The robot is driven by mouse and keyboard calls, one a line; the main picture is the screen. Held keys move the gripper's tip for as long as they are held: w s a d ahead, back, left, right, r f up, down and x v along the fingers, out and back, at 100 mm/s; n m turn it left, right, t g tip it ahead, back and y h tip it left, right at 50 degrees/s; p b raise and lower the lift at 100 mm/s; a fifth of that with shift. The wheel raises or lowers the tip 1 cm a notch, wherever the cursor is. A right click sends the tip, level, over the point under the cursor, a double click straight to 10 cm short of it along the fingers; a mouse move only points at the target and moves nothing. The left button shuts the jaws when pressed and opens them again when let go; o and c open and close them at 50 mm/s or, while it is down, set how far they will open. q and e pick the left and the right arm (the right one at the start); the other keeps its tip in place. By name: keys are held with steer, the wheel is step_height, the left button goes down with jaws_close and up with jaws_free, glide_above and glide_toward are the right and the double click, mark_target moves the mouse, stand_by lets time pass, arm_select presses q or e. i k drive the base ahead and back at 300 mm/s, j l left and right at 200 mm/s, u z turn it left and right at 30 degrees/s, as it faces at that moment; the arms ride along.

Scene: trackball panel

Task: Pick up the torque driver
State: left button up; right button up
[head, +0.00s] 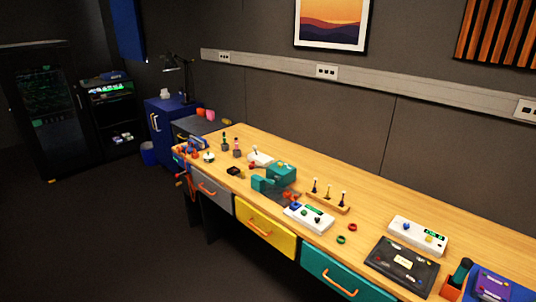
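I cannot tell for sure which item is the torque driver. A wooden rack (341,208) on the workbench (375,223) holds three thin upright tools (329,193) with dark lower parts and pale tops. Farther left, two small upright items with dark bases stand apart, one with a green top (224,141) and one with a pinkish top (237,148). At the near right, a dark green, handle-like cylinder (462,270) leans in an orange holder (450,288). Neither of my grippers shows in the head view.
A teal device (281,173), a white control box (308,218), a black panel (401,265) and a white display unit (417,235) crowd the bench. Grey, yellow (265,231) and teal drawers line its front. The floor (110,235) at left is clear.

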mark_target(467, 264)
steer(key=z, duration=1.85)
steer(key=i+j+z, duration=0.15)
steer(key=i, duration=0.35)
steer(key=i+j+z, duration=0.15)
steer(key=i, duration=0.3)
